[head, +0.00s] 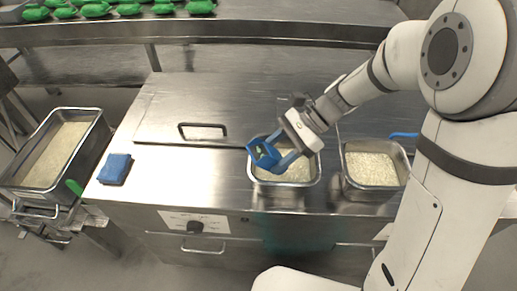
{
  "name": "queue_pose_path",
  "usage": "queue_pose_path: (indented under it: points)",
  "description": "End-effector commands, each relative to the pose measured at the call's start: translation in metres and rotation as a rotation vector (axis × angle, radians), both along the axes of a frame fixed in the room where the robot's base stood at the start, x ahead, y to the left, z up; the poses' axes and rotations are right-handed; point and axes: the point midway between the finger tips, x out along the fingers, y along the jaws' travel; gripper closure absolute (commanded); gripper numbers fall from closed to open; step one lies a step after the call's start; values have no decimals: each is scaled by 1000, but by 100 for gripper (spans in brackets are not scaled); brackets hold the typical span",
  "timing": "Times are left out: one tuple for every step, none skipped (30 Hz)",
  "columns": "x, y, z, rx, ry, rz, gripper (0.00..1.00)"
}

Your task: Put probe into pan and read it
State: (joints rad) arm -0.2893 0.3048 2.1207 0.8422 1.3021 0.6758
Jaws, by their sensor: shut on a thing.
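My gripper (277,152) is over the middle steel pan (318,178), which holds pale rice. It is shut on a blue boxy probe (263,153) with a small greenish display on its face. The probe is tilted and overlaps the pan's left and back part in the picture. Its tip is hidden, so I cannot tell whether it is in the rice. A second steel pan of rice (372,168) stands to the right, with a blue handle (403,135) at its back edge.
A deep pan of rice (95,150) stands at far left, with a green handle (74,187) at its near right corner. A folded blue item (115,168) lies on the steel counter by a lid handle (203,126). Several green bundles (96,9) lie on the back shelf.

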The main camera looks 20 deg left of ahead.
Motion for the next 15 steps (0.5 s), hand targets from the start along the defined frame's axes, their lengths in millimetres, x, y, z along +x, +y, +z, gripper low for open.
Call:
queue_pose_path:
  points:
    - [0,0,0,0,0,0,72]
    - [0,0,0,0,0,0,72]
    - [0,0,1,0,0,0,72]
    - [0,0,3,0,0,0,72]
    - [0,0,5,0,0,0,72]
    - [0,0,7,1,-1,1,72]
    - [0,0,10,1,-1,1,72]
    - [0,0,13,1,-1,1,72]
    - [0,0,18,1,-1,1,72]
    - [0,0,21,1,-1,1,72]
    - [0,0,24,1,-1,1,72]
    - [0,0,28,1,-1,1,72]
    - [0,0,32,1,-1,1,72]
    - [0,0,35,1,-1,1,72]
    - [0,0,39,1,-1,1,72]
